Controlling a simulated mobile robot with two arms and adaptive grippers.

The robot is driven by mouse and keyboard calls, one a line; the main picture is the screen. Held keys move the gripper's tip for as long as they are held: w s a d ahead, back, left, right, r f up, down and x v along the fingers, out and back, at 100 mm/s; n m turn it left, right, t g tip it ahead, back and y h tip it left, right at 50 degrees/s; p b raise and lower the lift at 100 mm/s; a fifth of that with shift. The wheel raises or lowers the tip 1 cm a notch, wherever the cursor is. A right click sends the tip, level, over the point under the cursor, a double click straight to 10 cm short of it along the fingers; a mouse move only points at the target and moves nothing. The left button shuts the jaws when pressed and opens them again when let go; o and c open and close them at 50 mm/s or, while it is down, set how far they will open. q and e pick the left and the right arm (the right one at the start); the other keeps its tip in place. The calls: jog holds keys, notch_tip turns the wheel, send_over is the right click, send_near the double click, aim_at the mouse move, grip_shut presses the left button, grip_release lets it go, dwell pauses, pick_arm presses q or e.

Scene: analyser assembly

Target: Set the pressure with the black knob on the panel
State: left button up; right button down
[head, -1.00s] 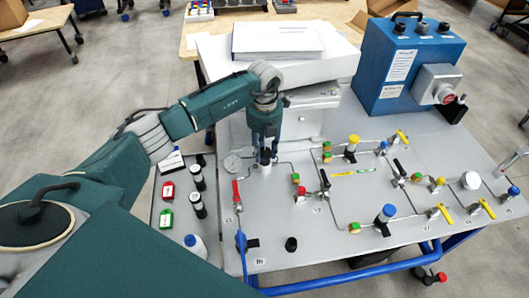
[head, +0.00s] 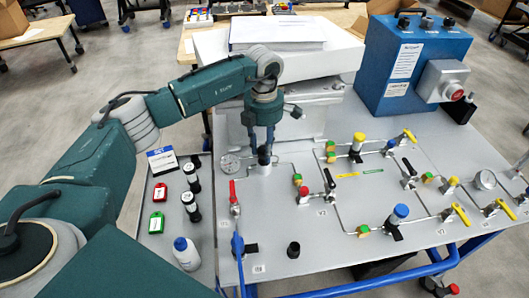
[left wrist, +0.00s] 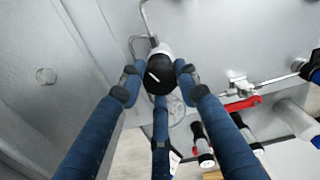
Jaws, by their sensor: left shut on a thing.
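The black knob (head: 264,158) stands on the grey panel (head: 285,225), near its back left beside a round gauge (head: 230,163). My left gripper (head: 264,148) points straight down over the knob with its blue fingers around it. In the left wrist view the knob (left wrist: 159,77) shows its round black top with a white pointer line, above a pale base. The left gripper's fingertips (left wrist: 160,84) close in around its sides. The gauge's reading is too small to tell. My right gripper is not in view.
A red-handled valve (head: 233,195) stands just in front of the gauge. Pipes and several coloured valves cover the panel to the right. A side tray (head: 155,225) holds vials, tags and a white bottle (head: 186,253). A blue box (head: 415,60) stands at the back right.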

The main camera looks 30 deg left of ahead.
pick_arm(q)
jog(key=m, duration=0.1)
jog(key=m+b, duration=0.2)
jog(key=shift+s+a+f+m, duration=0.15)
jog(key=shift+f+m, duration=0.1)
jog(key=shift+m, duration=0.05)
jog(key=m+b, duration=0.1)
jog(key=m, duration=0.2)
jog(key=shift+m, duration=0.3)
jog(key=m+b, duration=0.1)
jog(key=m, duration=0.2)
jog(key=shift+a+r+m, duration=0.1)
jog(key=shift+r+m, duration=0.05)
jog(key=shift+m, duration=0.15)
jog(key=shift+w+r+m+b, duration=0.1)
jog(key=shift+m+b, duration=0.2)
jog(key=shift+m, duration=0.55)
jog(key=shift+w+r+m+b, duration=0.1)
jog(key=shift+m+b, duration=0.2)
jog(key=shift+m, duration=0.55)
jog(key=shift+w, duration=0.1)
jog(key=o, duration=1.1)
jog(key=shift+a, duration=0.1)
jog(key=shift+o, duration=0.2)
